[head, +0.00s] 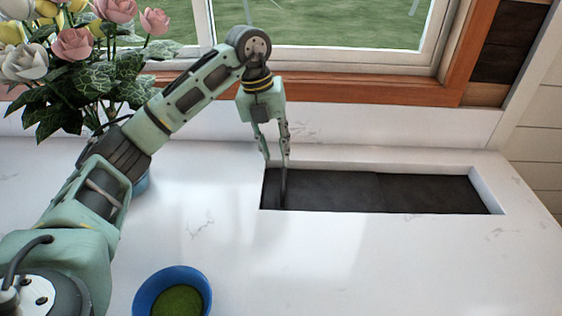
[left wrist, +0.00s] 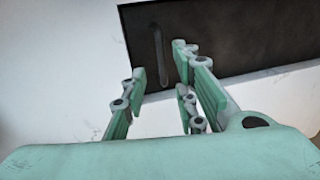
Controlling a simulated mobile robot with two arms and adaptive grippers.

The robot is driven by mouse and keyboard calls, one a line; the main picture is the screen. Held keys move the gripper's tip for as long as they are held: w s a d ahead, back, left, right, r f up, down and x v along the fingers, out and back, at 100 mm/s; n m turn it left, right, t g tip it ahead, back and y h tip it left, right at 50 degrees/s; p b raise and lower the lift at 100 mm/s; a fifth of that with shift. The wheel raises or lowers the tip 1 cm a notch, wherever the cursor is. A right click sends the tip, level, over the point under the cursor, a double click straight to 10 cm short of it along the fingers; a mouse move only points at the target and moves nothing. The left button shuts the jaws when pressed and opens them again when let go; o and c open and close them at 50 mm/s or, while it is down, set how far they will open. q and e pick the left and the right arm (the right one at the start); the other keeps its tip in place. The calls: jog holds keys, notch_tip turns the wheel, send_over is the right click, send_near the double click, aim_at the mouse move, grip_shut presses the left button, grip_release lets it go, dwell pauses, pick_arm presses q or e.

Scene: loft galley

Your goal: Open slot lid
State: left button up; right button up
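The slot lid (head: 330,190) is a dark panel set in a long recess in the white counter. A seam near the middle divides the dark surface. A thin upright dark bar, looking like the lid's handle (head: 283,188), stands near the left end; it also shows in the left wrist view (left wrist: 158,42) as a narrow raised strip. My left gripper (head: 277,161) points down over the recess's left back corner, fingers apart and empty. In the left wrist view its fingers (left wrist: 160,72) are spread, with the handle ahead of them. I cannot tell if a finger touches it. My right gripper is not in view.
A blue bowl (head: 144,304) with green contents stands at the front. A flower bouquet (head: 75,65) fills the back left, behind my left arm. The window sill (head: 370,87) runs along the back. The counter (head: 350,265) in front of the recess is clear.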

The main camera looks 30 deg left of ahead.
aim_at(283, 176)
pick_arm(q)
jog(key=f, duration=0.2)
jog(key=d+f+p, duration=0.1)
jog(key=f, duration=0.1)
jog(key=f+p, duration=0.1)
jog(key=f, duration=0.2)
jog(key=shift+w+d, duration=0.15)
jog(key=shift+d, duration=0.1)
jog(key=shift+c, duration=0.2)
grip_shut()
